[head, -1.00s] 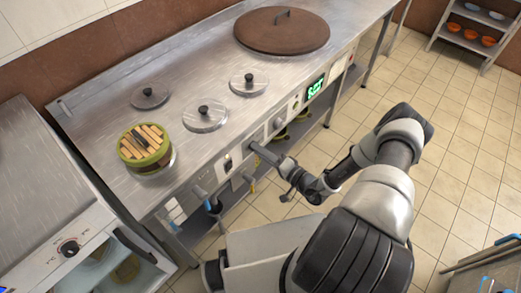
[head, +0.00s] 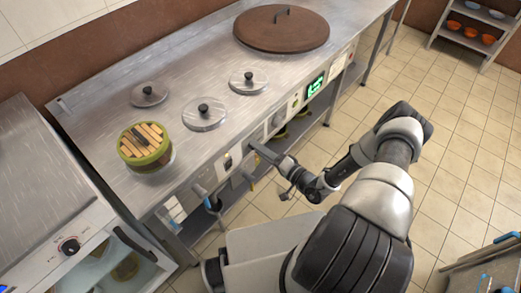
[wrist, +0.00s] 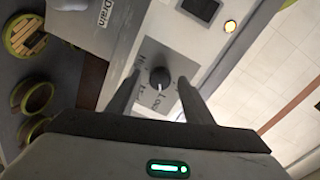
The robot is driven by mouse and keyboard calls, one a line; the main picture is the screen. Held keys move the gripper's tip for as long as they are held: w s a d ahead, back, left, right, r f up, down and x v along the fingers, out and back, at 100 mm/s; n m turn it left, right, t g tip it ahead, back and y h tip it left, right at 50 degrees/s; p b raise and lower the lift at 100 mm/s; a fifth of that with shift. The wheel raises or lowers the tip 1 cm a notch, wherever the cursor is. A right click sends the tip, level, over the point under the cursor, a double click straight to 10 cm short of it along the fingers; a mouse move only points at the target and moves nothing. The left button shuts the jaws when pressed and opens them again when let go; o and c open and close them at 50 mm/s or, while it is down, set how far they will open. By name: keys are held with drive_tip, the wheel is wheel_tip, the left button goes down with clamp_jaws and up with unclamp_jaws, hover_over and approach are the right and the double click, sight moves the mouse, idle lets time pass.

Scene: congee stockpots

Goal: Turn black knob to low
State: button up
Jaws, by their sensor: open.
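The black knob (wrist: 160,77) sits on a grey metal plate on the stove front in the wrist view. A light mark on it points down in the picture, roughly toward the printed "Low" label (wrist: 158,102). My gripper (wrist: 160,76) is open, with one finger on each side of the knob. I cannot tell whether the fingers touch it. In the head view my gripper (head: 255,147) reaches the front panel of the steel stove counter (head: 110,100), and the knob there is hidden behind it.
A "Drain" label (wrist: 105,13) and a lit yellow button (wrist: 230,26) flank the plate. A white appliance with another black knob (head: 70,246) is at left.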

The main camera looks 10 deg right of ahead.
drive_tip(key=f+p+v, duration=0.1)
drive_tip(key=v, duration=1.6)
drive_tip(key=shift+s+r, duration=0.2)
drive_tip(key=shift+r, duration=0.3)
drive_tip(key=shift+d, duration=0.1)
